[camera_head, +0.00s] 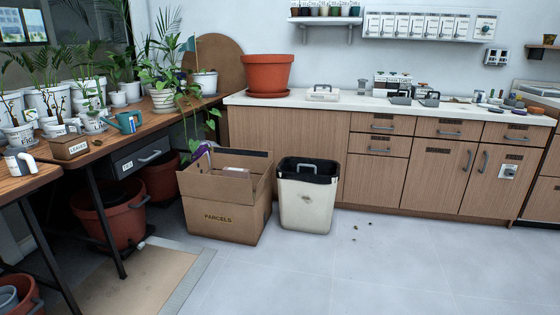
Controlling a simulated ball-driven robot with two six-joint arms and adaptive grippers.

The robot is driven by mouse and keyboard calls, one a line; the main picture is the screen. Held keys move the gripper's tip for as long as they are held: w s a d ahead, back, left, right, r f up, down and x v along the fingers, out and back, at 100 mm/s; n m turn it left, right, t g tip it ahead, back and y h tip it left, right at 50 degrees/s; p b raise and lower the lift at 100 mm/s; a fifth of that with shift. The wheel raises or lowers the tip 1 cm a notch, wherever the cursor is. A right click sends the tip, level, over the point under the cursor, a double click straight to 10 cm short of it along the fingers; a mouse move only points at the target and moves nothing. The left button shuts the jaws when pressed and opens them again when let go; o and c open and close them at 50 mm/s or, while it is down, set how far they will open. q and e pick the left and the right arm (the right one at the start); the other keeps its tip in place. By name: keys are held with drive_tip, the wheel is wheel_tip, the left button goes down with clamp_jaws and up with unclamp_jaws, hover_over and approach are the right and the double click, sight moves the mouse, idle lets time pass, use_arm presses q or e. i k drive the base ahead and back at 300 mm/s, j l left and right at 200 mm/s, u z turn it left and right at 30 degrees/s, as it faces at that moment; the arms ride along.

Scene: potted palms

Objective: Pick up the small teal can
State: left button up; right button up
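The small teal can (128,122) looks like a little watering can. It stands upright near the front edge of the wooden table (112,145) on the left, above the drawer. White labelled pots stand close on its left and a white pot with a trailing plant stands behind it on the right. Neither of my grippers shows in the head view, and nothing is touching the can from the front.
A small box (70,147) labelled LEAVES sits left of the can. Below and right stand an open PARCELS carton (230,217) and a white bin (306,205). A mat (135,282) lies before the table. Floor at the front right is mostly clear.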

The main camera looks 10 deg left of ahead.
sight(127, 125)
drive_tip(key=i+j+u, duration=0.2)
drive_tip(key=i+u, duration=0.3)
drive_tip(key=i, duration=0.2)
drive_tip(key=i+u, duration=0.45)
drive_tip(key=i, duration=0.25)
drive_tip(key=i+l+u, duration=0.5)
drive_tip(key=i, duration=0.2)
drive_tip(key=j, duration=0.1)
